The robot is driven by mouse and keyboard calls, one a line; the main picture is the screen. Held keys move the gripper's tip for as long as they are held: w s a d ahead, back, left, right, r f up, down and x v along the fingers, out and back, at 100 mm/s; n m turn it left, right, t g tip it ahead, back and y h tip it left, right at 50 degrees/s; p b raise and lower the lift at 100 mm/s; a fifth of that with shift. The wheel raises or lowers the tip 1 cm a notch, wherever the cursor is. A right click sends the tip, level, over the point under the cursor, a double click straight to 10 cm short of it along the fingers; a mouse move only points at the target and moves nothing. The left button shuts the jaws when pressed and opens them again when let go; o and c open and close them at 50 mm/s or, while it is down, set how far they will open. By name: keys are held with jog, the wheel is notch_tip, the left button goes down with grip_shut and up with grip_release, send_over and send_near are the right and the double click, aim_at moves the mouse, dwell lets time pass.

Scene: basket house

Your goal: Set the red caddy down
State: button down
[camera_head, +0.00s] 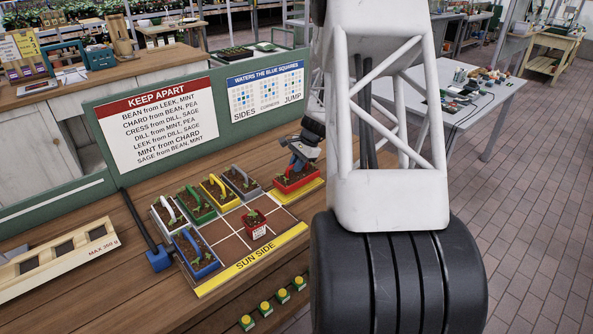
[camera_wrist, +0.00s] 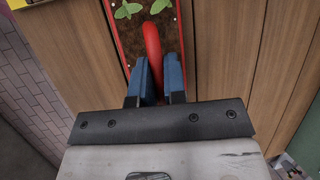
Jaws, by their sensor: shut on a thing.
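The red caddy (camera_head: 297,178) is at the right end of the bench, at or just over a yellow-edged pad (camera_head: 310,189). I cannot tell whether it touches the pad. It is filled with dark soil and small green seedlings. My gripper (camera_head: 298,160) is above it, pointing down. In the wrist view, the caddy's red rim (camera_wrist: 121,42) surrounds soil with green leaves. The blue fingers of my gripper (camera_wrist: 160,78) are shut on its red arched handle (camera_wrist: 152,42). The caddy's near end is hidden by my gripper there.
Left of it lies a gridded board with a yellow "SUN SIDE" edge (camera_head: 253,259). Bare squares lie around the pot. A sign panel (camera_head: 155,124) stands behind.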

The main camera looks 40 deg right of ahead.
jog(key=shift+f, duration=1.2)
jog(key=shift+f, duration=0.1)
jog(key=c, duration=1.2)
grip_release()
jog(key=shift+o, duration=0.2)
jog(key=v, duration=1.2)
